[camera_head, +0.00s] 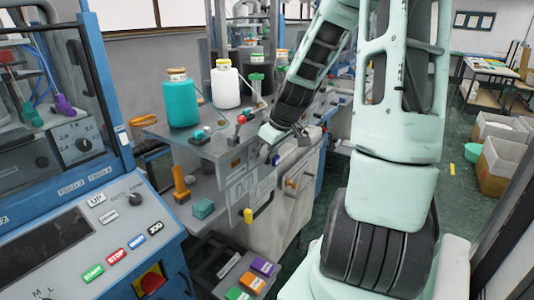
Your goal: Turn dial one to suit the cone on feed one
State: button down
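A teal yarn cone (182,103) and a white yarn cone (226,88) stand upright on the grey machine top in the middle. A darker cone (256,82) stands behind them. I cannot read which one is on feed one. My arm reaches down from the right, and my gripper (266,138) is at the front right of that machine top, close to a red-knobbed lever (240,121). Its fingers are too small to make out. I cannot tell which is dial one.
The left control panel carries a green start button (93,273), a red stop button (116,257) and a red emergency button (151,281). Coloured blocks (251,282) lie low in front.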

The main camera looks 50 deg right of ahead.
jog(key=shift+r+y+p, duration=0.2)
jog(key=shift+y+p, duration=0.1)
jog(key=shift+p, duration=0.35)
jog(key=shift+d+p, duration=0.1)
jog(key=shift+p, duration=0.35)
jog(key=y+p, duration=0.2)
jog(key=p, duration=0.1)
jog(key=shift+d+m, duration=0.15)
jog(key=shift+m, duration=0.15)
jog(key=shift+d+f+m+y+p, duration=0.15)
jog(key=shift+y+p, duration=0.35)
jog(key=shift+y, duration=0.25)
jog(key=shift+d+f+m+y+p, duration=0.1)
jog(key=shift+m+y+p, duration=0.1)
jog(key=shift+y+p, duration=0.45)
jog(key=shift+d+f+m+y+p, duration=0.15)
jog(key=shift+y+p, duration=0.2)
jog(key=shift+y, duration=0.55)
jog(key=c, duration=1.4)
grip_release()
